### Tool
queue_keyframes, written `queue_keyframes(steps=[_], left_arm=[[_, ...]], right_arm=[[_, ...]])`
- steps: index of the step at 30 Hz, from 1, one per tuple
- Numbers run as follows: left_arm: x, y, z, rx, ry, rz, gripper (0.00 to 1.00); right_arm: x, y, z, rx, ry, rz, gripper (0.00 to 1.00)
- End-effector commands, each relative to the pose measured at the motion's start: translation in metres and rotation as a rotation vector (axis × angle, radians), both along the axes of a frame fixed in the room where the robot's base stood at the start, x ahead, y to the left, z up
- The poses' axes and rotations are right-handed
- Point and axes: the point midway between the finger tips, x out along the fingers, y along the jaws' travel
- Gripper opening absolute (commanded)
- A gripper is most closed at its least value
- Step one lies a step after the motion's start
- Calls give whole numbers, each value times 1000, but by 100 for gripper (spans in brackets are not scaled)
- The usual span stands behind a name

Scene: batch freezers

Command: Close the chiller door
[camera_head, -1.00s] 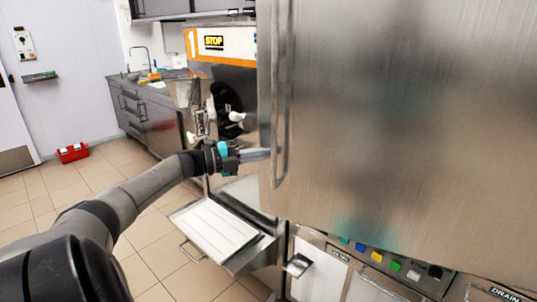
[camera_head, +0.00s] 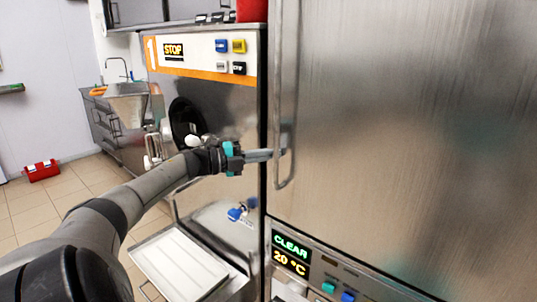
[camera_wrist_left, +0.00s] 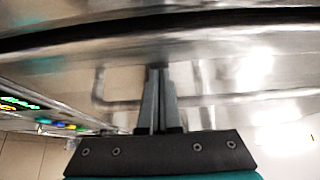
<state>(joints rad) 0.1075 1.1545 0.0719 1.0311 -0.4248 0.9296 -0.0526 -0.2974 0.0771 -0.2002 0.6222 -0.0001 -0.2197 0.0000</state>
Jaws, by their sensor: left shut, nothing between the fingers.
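The chiller door (camera_head: 410,120) is the large brushed steel panel filling the right of the head view. Its upright bar handle (camera_head: 292,165) runs near the door's left edge. My left gripper (camera_head: 279,153) is shut and empty, with its fingertips at the handle and door edge. In the left wrist view the closed fingers (camera_wrist_left: 159,75) point at a shiny steel surface, with a dark band (camera_wrist_left: 100,35) across the top. I cannot tell whether the tips touch the door, or whether the door is fully flush with its frame. My right gripper is out of view.
Left of the door stands a steel machine with a STOP label (camera_head: 173,50), a dark round opening and a white tray (camera_head: 180,265) jutting out low. A lit panel (camera_head: 291,245) reads CLEAR 20 °C below the door. Tiled floor at left is free, apart from a red box (camera_head: 42,171).

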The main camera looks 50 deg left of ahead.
Motion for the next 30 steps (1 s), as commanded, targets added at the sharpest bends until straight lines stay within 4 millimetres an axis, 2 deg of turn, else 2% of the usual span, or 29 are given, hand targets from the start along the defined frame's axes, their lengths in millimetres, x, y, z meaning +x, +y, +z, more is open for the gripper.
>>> queue_keyframes(steps=[1, 19, 30], left_arm=[[6, 7, 12, 3, -26, 38, 0], [6, 7, 16, 1, -35, 38, 0], [-17, 13, 15, 4, -30, 30, 0]], right_arm=[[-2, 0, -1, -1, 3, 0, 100], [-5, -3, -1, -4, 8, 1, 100], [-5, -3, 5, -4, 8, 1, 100]])
